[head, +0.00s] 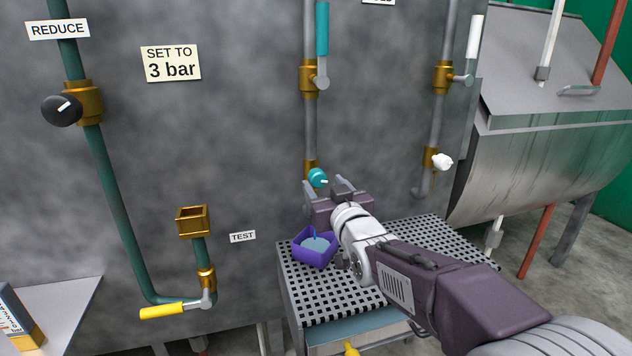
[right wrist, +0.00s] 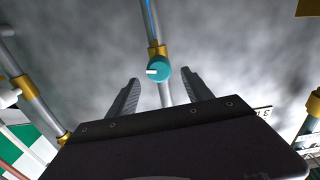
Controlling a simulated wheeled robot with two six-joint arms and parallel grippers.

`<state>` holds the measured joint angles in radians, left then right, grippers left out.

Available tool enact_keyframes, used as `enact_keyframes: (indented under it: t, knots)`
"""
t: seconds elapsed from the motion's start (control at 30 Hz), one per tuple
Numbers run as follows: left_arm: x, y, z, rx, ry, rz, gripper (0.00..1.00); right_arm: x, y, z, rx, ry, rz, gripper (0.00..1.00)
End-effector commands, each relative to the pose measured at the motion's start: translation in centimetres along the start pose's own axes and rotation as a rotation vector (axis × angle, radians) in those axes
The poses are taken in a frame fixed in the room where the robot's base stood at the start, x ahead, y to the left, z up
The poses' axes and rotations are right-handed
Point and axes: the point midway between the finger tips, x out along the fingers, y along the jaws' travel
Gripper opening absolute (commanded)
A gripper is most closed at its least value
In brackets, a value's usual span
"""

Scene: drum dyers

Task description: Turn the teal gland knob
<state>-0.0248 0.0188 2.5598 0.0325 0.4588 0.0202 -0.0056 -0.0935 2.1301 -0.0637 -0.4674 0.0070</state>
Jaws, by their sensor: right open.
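The teal gland knob (head: 318,177) sits on a brass fitting on the middle pipe against the grey wall. It has a white pointer mark on its face. In the right wrist view the knob (right wrist: 158,70) shows between and beyond the two fingers. My right gripper (head: 323,184) is open, close in front of the knob, with one finger on each side in the picture. The right wrist view also shows the open fingers (right wrist: 161,77) with nothing held. I cannot tell whether either finger touches the knob. My left gripper is not in view.
Below my right gripper, a purple bowl (head: 315,260) with blue liquid stands on a perforated stand (head: 330,306). A teal lever (head: 322,30) hangs above on the same pipe. A white knob (head: 442,161) is to the right. A yellow-handled valve (head: 163,311) is lower left.

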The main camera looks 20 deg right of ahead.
Motion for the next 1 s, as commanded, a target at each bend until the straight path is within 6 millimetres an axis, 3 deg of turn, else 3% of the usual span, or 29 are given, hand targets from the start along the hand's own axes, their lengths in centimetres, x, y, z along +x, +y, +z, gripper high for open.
enact_keyframes:
  t: [0.1, 0.3, 0.6, 0.83, 1.0]
  knots:
    - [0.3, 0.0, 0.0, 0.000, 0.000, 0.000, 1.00, 2.6, 0.0, 0.2, 0.000, -0.002, 0.000, 0.59]
    - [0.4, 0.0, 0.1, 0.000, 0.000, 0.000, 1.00, 5.3, 0.0, 0.1, 0.000, -0.001, 0.000, 0.59]
    - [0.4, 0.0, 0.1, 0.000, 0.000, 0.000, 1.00, 5.8, 0.0, 0.1, 0.000, -0.001, 0.000, 0.59]
    - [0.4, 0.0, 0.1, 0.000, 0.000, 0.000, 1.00, 5.8, 0.0, 0.1, 0.000, -0.001, 0.000, 0.00]
    - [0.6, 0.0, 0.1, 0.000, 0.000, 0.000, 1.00, 5.8, 0.0, 0.2, 0.076, 0.000, 0.000, 0.00]
